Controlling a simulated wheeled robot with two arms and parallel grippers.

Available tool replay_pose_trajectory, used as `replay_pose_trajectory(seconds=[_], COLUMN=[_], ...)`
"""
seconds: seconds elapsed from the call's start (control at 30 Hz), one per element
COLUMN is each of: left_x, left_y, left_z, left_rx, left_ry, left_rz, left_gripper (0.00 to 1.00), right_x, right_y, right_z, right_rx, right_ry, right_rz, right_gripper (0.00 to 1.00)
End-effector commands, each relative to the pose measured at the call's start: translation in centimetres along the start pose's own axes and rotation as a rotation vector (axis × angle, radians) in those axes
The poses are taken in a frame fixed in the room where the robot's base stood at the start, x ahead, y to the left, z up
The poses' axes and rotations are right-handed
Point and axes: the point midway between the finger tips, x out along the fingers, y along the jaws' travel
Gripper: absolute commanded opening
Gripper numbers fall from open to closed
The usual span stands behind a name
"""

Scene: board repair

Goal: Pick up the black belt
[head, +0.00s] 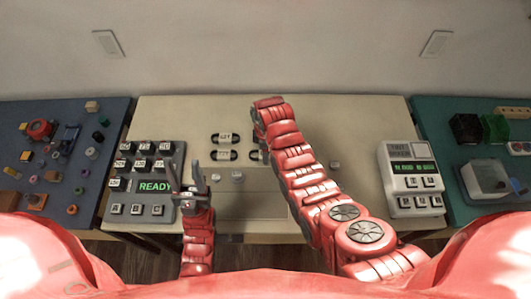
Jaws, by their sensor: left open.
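Small black oval loops with pale labelled middles lie on the beige panel in the middle. One black loop (225,138) is at the back, and another black loop (223,155) is just in front of it. A third dark loop (254,155) is partly covered by my right arm. I cannot tell which of these is the black belt. My left gripper (184,168) is open, its fingers pointing away from me, over the right side of the keypad box and left of the loops. Nothing shows between its fingers. My right arm reaches over the panel; its gripper is hidden.
The dark keypad box (126,163) with a green READY display stands at left. A white tester box (410,180) stands at right. Small metal knobs (237,177) sit before the loops. A blue bench (60,115) with loose parts and a green bench (450,108) flank the panel.

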Motion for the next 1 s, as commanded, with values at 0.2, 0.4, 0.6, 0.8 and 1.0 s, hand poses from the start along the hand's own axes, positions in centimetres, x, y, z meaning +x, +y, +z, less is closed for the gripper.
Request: replay_pose_trajectory(seconds=[0.2, 0.4, 0.6, 0.8, 1.0], left_x=[0.03, 0.03, 0.03, 0.03, -0.13], left_y=[0.0, 0.0, 0.0, 0.0, 0.01], left_z=[-0.01, 0.0, 0.0, 0.0, 0.02], left_rx=[0.0, 0.0, 0.0, 0.0, 0.0], left_ry=[0.0, 0.0, 0.0, 0.0, 0.0], left_rz=[0.0, 0.0, 0.0, 0.0, 0.0], left_gripper=[0.5, 0.5, 0.5, 0.5, 0.5], right_x=[0.2, 0.21, 0.21, 0.22, 0.1], right_y=[0.06, 0.03, 0.01, 0.0, 0.0], right_z=[-0.02, -0.02, -0.02, -0.01, -0.02], right_rx=[0.0, 0.0, 0.0, 0.0, 0.0], right_ry=[0.001, 0.001, 0.001, 0.001, 0.001], right_rz=[0.003, 0.002, 0.001, 0.001, 0.0], right_gripper=[0.68, 0.42, 0.06, 0.0, 0.0])
